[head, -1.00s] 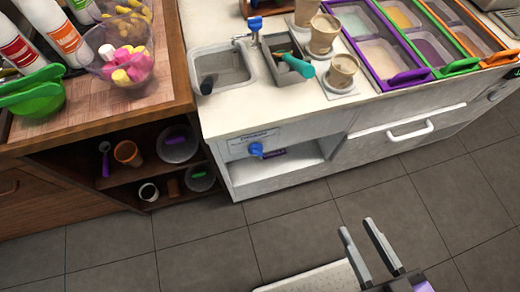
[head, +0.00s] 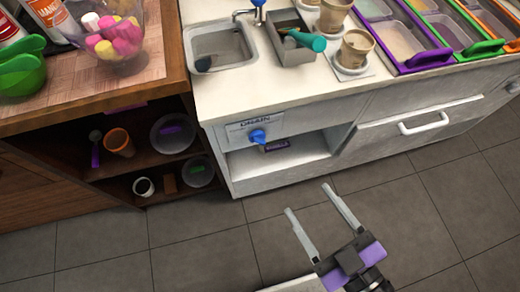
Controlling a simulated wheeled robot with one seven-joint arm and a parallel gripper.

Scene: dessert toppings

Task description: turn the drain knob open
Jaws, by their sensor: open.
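The blue drain knob (head: 258,136) is on the front of the white counter, just under a label plate (head: 254,124) that reads "DRAIN". It sits above an open shelf recess and below the sink. My gripper (head: 308,200) is in front of the counter, below and to the right of the knob. Its two fingers are apart and nothing is between them. It does not touch the knob.
A sink (head: 222,48) is set in the counter top (head: 290,85). A wooden cabinet (head: 90,120) with cups and bowls stands at the left. A drawer handle (head: 426,122) sticks out at the right. The tiled floor (head: 200,245) is clear.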

